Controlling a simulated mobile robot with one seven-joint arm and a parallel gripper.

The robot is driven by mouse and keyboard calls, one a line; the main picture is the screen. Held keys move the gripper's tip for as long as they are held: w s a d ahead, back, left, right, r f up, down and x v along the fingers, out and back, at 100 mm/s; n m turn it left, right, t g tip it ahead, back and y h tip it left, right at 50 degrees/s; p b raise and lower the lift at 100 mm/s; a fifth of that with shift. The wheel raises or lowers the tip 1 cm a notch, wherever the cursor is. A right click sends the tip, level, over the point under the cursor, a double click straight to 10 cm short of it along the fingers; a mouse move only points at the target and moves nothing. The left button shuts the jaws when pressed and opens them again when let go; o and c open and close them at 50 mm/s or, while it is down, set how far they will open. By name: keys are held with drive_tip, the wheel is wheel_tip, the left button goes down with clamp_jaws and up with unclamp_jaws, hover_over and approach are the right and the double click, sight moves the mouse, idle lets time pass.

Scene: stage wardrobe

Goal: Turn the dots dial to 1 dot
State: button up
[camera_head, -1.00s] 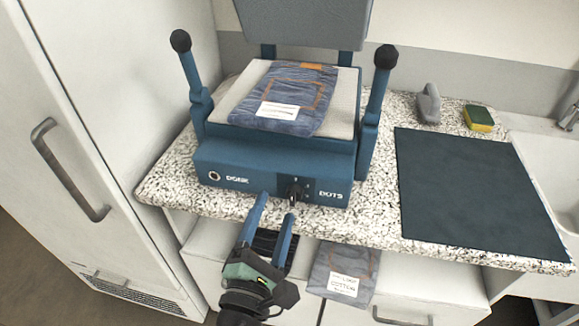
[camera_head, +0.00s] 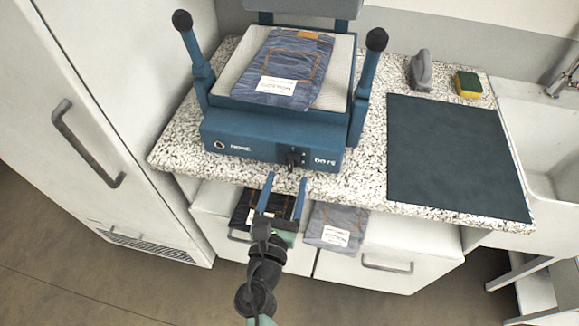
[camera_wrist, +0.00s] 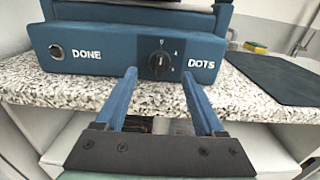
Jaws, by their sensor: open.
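The dots dial (camera_wrist: 159,64) is a black knob on a dark plate on the front of the blue press (camera_head: 230,135), left of the word DOTS. The wrist view shows small marks around it, too small to read surely. The dial also shows in the head view (camera_head: 292,159), above my fingertips. My gripper (camera_head: 288,177) is open and empty, its two blue fingers pointing at the press front. In the wrist view my gripper (camera_wrist: 158,72) has its fingertips to either side of the dial, apparently short of it. A DONE button (camera_wrist: 57,52) sits at the panel's left.
Folded jeans (camera_head: 290,75) with a white label lie on the press bed. A dark mat (camera_head: 455,155), a grey iron-like object (camera_head: 420,72) and a sponge (camera_head: 468,84) lie to the right. More labelled jeans (camera_head: 335,228) are below the counter edge. A white cabinet stands left.

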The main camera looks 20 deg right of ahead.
sight(290, 169)
drive_tip(key=shift+x, duration=2.05)
drive_tip(key=shift+c, duration=0.2)
clamp_jaws()
